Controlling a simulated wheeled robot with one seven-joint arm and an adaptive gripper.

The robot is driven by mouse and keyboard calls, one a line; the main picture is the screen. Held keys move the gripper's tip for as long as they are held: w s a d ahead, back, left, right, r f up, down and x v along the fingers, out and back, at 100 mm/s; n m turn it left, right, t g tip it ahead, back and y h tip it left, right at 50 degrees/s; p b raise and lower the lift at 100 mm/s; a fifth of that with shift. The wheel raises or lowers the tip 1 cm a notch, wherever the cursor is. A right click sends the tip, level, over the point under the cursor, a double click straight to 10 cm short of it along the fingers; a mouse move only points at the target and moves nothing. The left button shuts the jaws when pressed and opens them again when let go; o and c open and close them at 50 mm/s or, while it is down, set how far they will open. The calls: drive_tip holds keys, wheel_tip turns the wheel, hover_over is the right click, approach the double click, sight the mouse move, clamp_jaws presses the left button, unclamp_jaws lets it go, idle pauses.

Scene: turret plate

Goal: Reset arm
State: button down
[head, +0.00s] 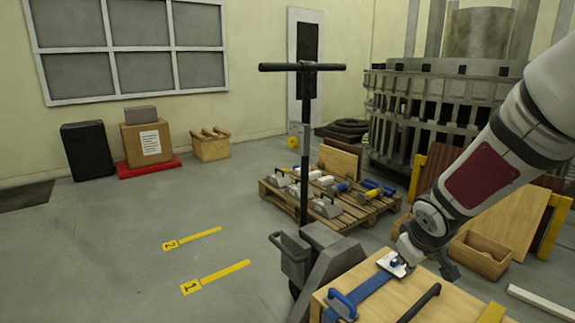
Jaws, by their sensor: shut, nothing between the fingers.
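My arm comes in from the upper right. My gripper (447,267) shows only in part as a small dark shape just below the arm's end joint, over the right part of a light wooden work surface. It is shut, with nothing seen in it. A white plate with a blue knob (391,264) lies on that surface, left of my gripper, at the end of a blue strip (364,290). A blue handle (341,304) stands at the strip's near end. My arm's end hides part of the surface's far right edge.
A black bar handle (419,303) lies on the work surface (385,308). A pallet (345,212) with several tools and a T-handled pallet truck (305,130) stand behind. A wooden box (482,255) and leaning boards are at right. The floor at left is open, with yellow markers.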

drive_tip(key=s+a+r+m+g+h, duration=0.1)
drive_tip(key=s+r+m, duration=0.1)
drive_tip(key=s+r, duration=0.5)
drive_tip(key=s+a+r+m+g, duration=0.1)
drive_tip(key=s+r+g, duration=0.15)
drive_tip(key=s, duration=0.75)
drive_tip(key=s+a+r+m+g+y, duration=0.1)
drive_tip(key=s+a+y, duration=0.15)
drive_tip(key=s, duration=0.75)
drive_tip(key=s+a+r+m+g+y, duration=0.15)
drive_tip(key=s+a, duration=0.25)
drive_tip(key=s, duration=0.7)
wheel_tip(320, 180, up, 28)
drive_tip(key=t+h+p, duration=0.1)
drive_tip(key=t+p, duration=0.3)
drive_tip(key=p, duration=2.3)
drive_tip(key=shift+w+d+r+n, duration=0.15)
drive_tip(key=shift+w+d+n, duration=0.1)
drive_tip(key=shift+n, duration=0.2)
